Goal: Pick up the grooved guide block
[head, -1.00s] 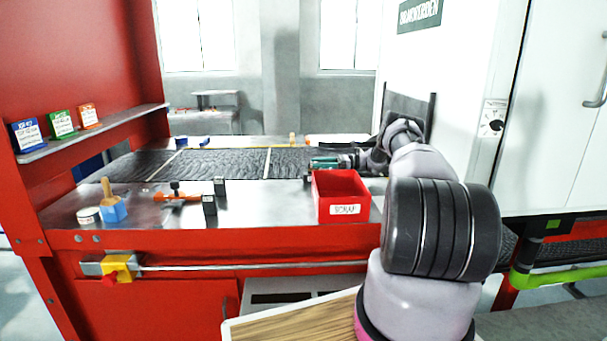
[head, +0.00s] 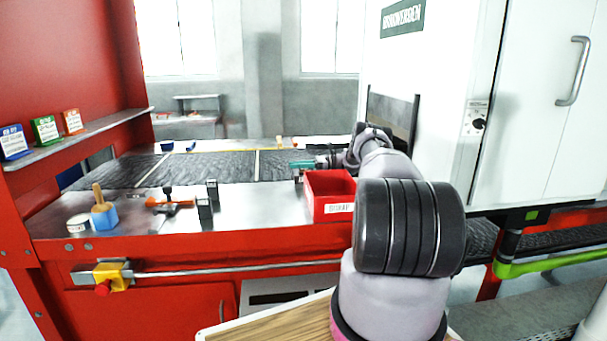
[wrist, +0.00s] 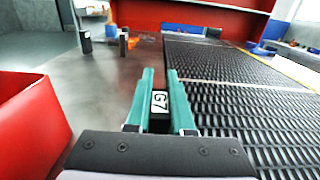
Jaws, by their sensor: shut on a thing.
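My gripper (wrist: 160,92), with teal fingers, is shut on a dark block (wrist: 159,124) with a white "G7" label. This looks like the grooved guide block, though no groove can be made out. The fingers hide its sides. In the head view my gripper (head: 304,164) is small, just behind the red bin and near the belt's front edge. Two similar black blocks, one nearer (head: 205,214) and one farther (head: 212,190), stand upright on the metal table to the left.
The red bin (head: 331,208) stands close to my gripper; its wall (wrist: 32,125) fills the left of the wrist view. The black mesh belt (wrist: 235,85) lies right of the gripper. An orange clamp (head: 170,204), a blue-based brush (head: 104,216) and a tin (head: 78,224) sit farther left.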

